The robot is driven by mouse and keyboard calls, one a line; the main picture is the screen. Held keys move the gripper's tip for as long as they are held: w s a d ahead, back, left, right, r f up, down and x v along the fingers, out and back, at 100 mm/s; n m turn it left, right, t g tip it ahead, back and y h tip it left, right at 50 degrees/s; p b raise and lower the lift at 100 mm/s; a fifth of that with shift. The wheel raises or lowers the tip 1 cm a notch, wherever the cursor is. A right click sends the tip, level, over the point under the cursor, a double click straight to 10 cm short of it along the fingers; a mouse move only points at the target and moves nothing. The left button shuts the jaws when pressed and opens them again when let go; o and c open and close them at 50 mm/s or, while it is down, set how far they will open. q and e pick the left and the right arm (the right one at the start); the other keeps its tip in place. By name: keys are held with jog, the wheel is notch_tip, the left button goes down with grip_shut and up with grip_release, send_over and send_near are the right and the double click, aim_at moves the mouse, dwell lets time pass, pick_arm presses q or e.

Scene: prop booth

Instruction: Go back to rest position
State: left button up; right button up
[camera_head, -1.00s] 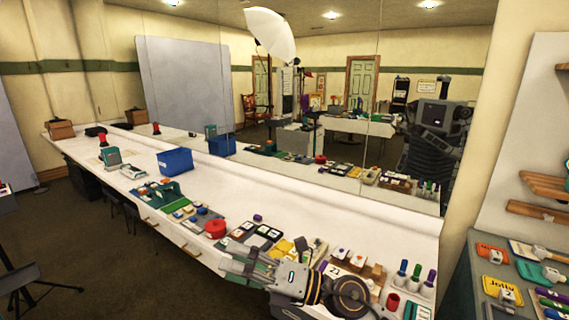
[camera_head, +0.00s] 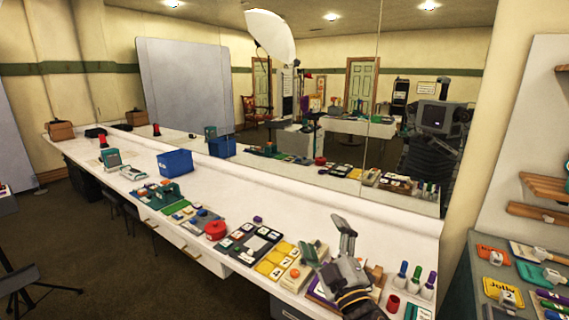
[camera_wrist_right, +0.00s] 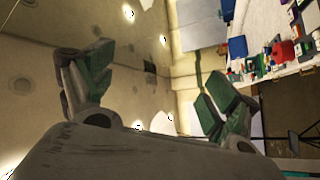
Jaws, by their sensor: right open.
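My right gripper (camera_head: 333,238) is raised over the near right end of the long white counter (camera_head: 210,184), with its fingers pointing up. In the right wrist view the fingers of my right gripper (camera_wrist_right: 152,88) stand wide apart with nothing between them. My left gripper is not in the head view. The right arm hides part of the purple-edged tray and the items below it.
Near the gripper are a dark tray with tiles (camera_head: 250,243), yellow cards (camera_head: 276,261), a red round container (camera_head: 215,230) and several bottles (camera_head: 416,278). A blue bin (camera_head: 175,162) stands farther back. A mirror (camera_head: 300,100) runs behind the counter. A side table (camera_head: 492,262) is at right.

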jog(key=s+d+f+m+g+h, duration=0.2)
jog(key=d+f+m+g+h, duration=0.25)
jog(key=f, duration=0.45)
jog(key=s+d+f+m+g+h, duration=0.35)
jog(key=d+f, duration=0.25)
jog(key=f, duration=0.4)
jog(key=s+d+f+m+g+y, duration=0.1)
jog(key=s+f+m+g, duration=0.1)
jog(key=s+f+g, duration=0.45)
jog(key=s+d+f+m+g+y, duration=0.1)
jog(key=s+d+f+m+g, duration=0.15)
jog(key=s+f, duration=0.65)
jog(key=s+f+n+g, duration=0.1)
jog(key=s+f, duration=0.1)
jog(key=f, duration=1.3)
jog(key=s+f, duration=0.2)
jog(key=f, duration=1.3)
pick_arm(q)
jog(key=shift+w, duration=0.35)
pick_arm(e)
jog(key=s+d+f, duration=0.3)
jog(key=s+f, duration=0.7)
jog(key=s+d+f+g, duration=0.1)
jog(key=s+d+f, duration=0.3)
jog(key=s+f, duration=0.6)
jog(key=shift+s+f, duration=0.3)
jog(key=shift+s, duration=0.4)
